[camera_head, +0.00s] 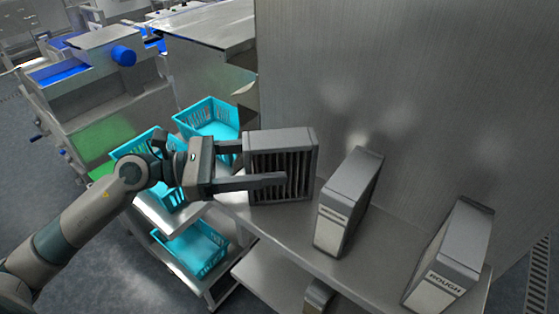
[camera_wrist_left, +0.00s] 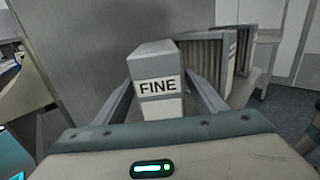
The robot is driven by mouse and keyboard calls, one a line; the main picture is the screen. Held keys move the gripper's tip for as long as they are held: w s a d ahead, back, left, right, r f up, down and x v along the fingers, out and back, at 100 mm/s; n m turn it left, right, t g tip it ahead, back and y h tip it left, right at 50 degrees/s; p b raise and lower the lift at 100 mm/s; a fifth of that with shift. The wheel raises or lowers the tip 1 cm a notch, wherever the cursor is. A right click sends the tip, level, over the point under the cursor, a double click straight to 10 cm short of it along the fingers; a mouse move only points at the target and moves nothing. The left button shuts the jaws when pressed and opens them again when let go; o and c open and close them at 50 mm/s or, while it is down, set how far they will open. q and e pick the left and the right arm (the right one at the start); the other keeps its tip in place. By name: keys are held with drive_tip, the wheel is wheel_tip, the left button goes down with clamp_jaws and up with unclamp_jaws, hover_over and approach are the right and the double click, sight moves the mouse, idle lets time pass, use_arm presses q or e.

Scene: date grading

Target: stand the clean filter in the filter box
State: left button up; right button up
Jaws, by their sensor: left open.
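A grey filter with dark pleats (camera_head: 281,137) stands upright at the left end of a steel shelf. Its end, labelled FINE (camera_wrist_left: 157,85), faces my wrist. My left gripper (camera_head: 262,168) is open, with one finger along each side of this filter. The near finger crosses its pleated face; the far one is partly hidden behind it. A second grey block-shaped unit (camera_head: 348,205) stands in the middle of the shelf, and a third one labelled ROUGH (camera_head: 452,258) stands to its right. I cannot tell which is the clean filter or the filter box. My right gripper is not in view.
A tall steel panel (camera_head: 400,90) rises behind the shelf (camera_head: 290,236). Turquoise baskets (camera_head: 205,112) stand on a rack at the left. Gaps of bare shelf lie between the grey units.

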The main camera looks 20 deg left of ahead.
sight(280, 138)
use_arm(q)
drive_tip(key=shift+w+d+r+p, duration=0.15)
drive_tip(key=shift+w+d+p, duration=0.1)
drive_tip(key=shift+d, duration=0.2)
drive_tip(key=shift+w+d+r+p, duration=0.15)
drive_tip(key=shift+d+p, duration=0.1)
drive_tip(key=shift+d, duration=0.2)
drive_tip(key=shift+w+d+f, duration=0.15)
drive_tip(key=shift+d+f, duration=0.1)
drive_tip(key=shift+d, duration=0.05)
drive_tip(key=c, duration=1.4)
drive_tip(key=shift+o, duration=0.2)
drive_tip(key=shift+r, duration=0.15)
drive_tip(key=shift+r+b, duration=0.45)
drive_tip(key=shift+r, duration=4.45)
